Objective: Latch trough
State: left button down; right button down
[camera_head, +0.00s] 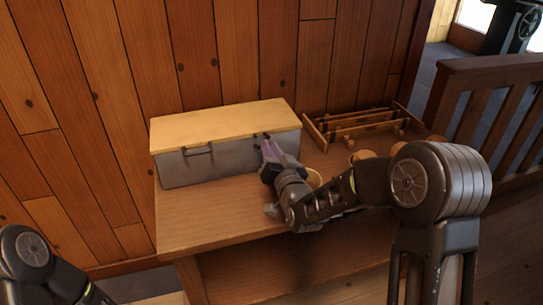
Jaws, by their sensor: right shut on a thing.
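The trough (225,160) is a long grey box with a flat wooden lid (225,122), which lies down over it. It stands at the back left of the wooden bench. A dark handle or latch (198,150) shows on its front at the left, and a second dark latch (262,136) near the right end. My right gripper (266,143) is at that right latch and shut on it, though the fingers partly hide the contact. My left arm shows at the lower left edge, but its gripper is out of sight.
A wooden rack (350,122) stands on the bench right of the trough. Several small turned wooden pieces (362,155) and a round yellowish rim (314,178) lie near my right arm. The bench's front left (200,225) is clear. A wooden railing (490,75) stands at the right.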

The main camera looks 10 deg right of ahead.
jog(key=n, duration=0.1)
jog(key=n+b, duration=0.1)
jog(key=n, duration=0.1)
jog(key=r+n+b, duration=0.1)
jog(key=shift+a+n, duration=0.3)
jog(key=shift+a, duration=0.1)
jog(key=n, duration=0.1)
jog(key=n+b, duration=0.1)
jog(key=a+n, duration=0.1)
jog(key=n, duration=0.1)
jog(key=shift+r, duration=0.35)
jog(key=c, duration=1.4)
grip_release()
jog(key=shift+s, duration=0.2)
jog(key=s, duration=0.7)
jog(key=shift+s+d, duration=0.2)
jog(key=shift+s, duration=0.05)
